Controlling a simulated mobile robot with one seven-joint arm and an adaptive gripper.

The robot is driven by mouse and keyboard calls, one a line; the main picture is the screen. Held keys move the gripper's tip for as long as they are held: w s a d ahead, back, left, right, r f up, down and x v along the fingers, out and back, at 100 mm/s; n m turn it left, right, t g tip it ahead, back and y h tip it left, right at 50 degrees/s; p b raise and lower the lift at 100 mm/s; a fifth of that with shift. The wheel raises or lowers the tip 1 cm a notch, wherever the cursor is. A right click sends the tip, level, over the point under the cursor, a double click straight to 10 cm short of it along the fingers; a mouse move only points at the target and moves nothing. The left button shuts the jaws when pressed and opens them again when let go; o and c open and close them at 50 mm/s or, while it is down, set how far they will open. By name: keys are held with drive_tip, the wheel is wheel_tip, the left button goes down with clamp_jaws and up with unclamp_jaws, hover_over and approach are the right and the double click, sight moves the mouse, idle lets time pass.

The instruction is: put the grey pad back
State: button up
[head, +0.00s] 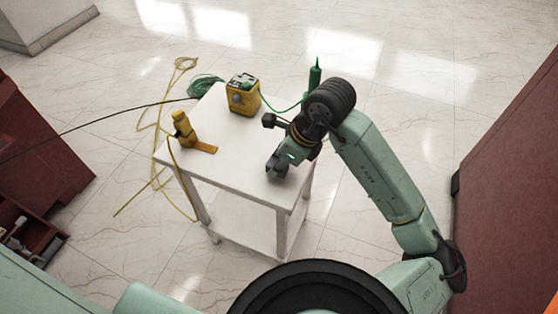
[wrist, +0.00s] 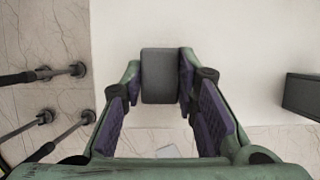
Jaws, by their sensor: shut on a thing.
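The grey pad (wrist: 160,76) is a dark grey block between my gripper's fingertips in the wrist view. My gripper (wrist: 159,78) has purple-lined fingers and is shut on the pad, one finger at each side. In the head view my gripper (head: 277,171) points down over the near right part of the white table (head: 232,153). The pad is not clearly seen there, as the gripper covers it. I cannot tell whether the pad touches the tabletop.
A yellow device (head: 243,97) stands at the table's back, and a yellow tool (head: 184,130) stands at its left. Black rods (wrist: 40,75) show at left. The table's middle is clear.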

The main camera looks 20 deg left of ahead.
drive_tip(key=shift+f, duration=0.5)
drive_tip(key=shift+f+b, duration=0.25)
drive_tip(key=shift+b, duration=0.15)
drive_tip(key=o, duration=1)
drive_tip(key=shift+r, duration=0.1)
drive_tip(key=shift+o, duration=0.2)
drive_tip(key=shift+r, duration=0.1)
drive_tip(key=shift+r+p, duration=0.25)
drive_tip(key=shift+p, duration=0.3)
drive_tip(key=b+v, duration=0.1)
drive_tip(key=v, duration=1)
drive_tip(key=shift+d+r+b, duration=0.2)
drive_tip(key=shift+r+b, duration=0.1)
drive_tip(key=shift+r, duration=0.05)
